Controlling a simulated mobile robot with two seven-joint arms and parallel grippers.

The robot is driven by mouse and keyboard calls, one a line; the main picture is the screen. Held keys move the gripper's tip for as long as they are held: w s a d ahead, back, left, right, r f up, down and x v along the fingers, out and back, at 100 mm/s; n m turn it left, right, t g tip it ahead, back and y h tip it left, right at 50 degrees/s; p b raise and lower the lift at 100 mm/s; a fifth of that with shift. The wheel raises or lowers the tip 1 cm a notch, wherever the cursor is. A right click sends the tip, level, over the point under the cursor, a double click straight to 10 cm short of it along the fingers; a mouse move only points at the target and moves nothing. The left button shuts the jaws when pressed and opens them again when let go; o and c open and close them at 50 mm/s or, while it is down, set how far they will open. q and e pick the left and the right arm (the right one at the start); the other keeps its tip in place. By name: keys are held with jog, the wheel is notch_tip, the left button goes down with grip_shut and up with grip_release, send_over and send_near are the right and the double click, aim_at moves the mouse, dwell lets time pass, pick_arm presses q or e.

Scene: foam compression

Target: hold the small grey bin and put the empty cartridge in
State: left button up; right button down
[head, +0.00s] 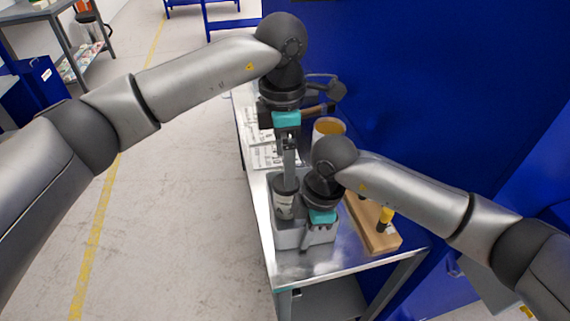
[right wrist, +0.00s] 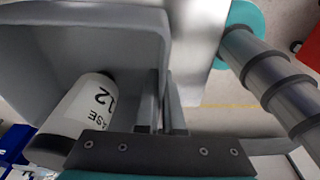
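The small grey bin (head: 290,238) stands at the near end of the metal table. My right gripper (head: 306,238) is shut on the bin's wall; in the right wrist view its fingers (right wrist: 160,115) lie on either side of the wall. The cartridge (head: 284,205), white-labelled with dark ends, is upright over the bin's opening, its lower part within the bin's outline. In the right wrist view the cartridge (right wrist: 88,108) shows tilted against the bin interior (right wrist: 70,50). My left gripper (head: 289,165) points down with its fingers at the cartridge's top and appears shut on it. Its fingertips are partly hidden.
An orange-topped container (head: 328,127) and papers (head: 262,150) are farther back on the table. A blue wall (head: 430,100) borders the table's right side.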

jog(key=c, duration=1)
grip_release()
jog(key=shift+o, duration=0.2)
jog(key=r, duration=0.4)
jog(key=d+r, duration=0.1)
jog(key=r, duration=0.7)
jog(key=shift+w+d, duration=0.2)
jog(key=shift+d, duration=0.2)
